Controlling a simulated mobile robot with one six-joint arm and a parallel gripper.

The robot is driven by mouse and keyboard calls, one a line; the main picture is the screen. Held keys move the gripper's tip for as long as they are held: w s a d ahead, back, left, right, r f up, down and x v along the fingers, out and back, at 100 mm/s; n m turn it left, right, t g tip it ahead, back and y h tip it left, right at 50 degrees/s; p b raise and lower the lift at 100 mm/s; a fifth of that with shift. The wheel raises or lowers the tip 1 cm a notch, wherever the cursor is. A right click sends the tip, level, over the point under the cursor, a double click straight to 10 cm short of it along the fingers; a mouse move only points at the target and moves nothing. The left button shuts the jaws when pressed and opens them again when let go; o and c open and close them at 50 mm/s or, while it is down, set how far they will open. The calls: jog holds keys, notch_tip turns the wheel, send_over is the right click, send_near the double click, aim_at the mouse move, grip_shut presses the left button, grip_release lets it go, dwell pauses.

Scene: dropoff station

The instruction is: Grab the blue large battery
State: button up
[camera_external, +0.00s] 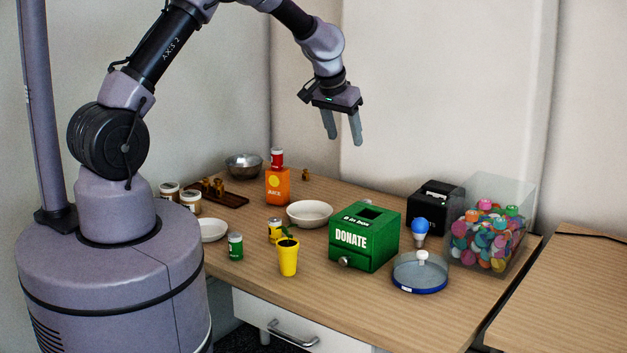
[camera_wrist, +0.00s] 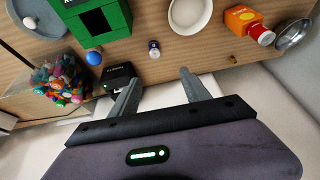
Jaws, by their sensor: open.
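A small blue cylinder with a pale top (camera_wrist: 154,49), which looks like the blue large battery, stands on the table in the wrist view, between the green donate box (camera_wrist: 100,20) and the white bowl (camera_wrist: 190,14). My gripper (camera_external: 342,138) is open and empty, high above the back of the table. In the wrist view its fingertips (camera_wrist: 159,76) point towards the blue cylinder, with a clear gap between.
A blue bulb (camera_external: 420,231), a round dish (camera_external: 419,277), a black box (camera_external: 436,201) and a clear bin of colourful items (camera_external: 489,237) stand right of the donate box. The orange juice carton (camera_external: 278,187), white bowl (camera_external: 309,214), green can (camera_external: 235,246) and yellow cup (camera_external: 288,258) stand left.

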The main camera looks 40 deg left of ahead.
jog(key=b, duration=0.4)
send_near(365, 201)
jog(key=x, duration=0.5)
jog(key=b+x, duration=0.2)
jog(key=x, duration=0.4)
jog(key=shift+b, duration=0.3)
jog(key=shift+r, duration=0.15)
grip_shut()
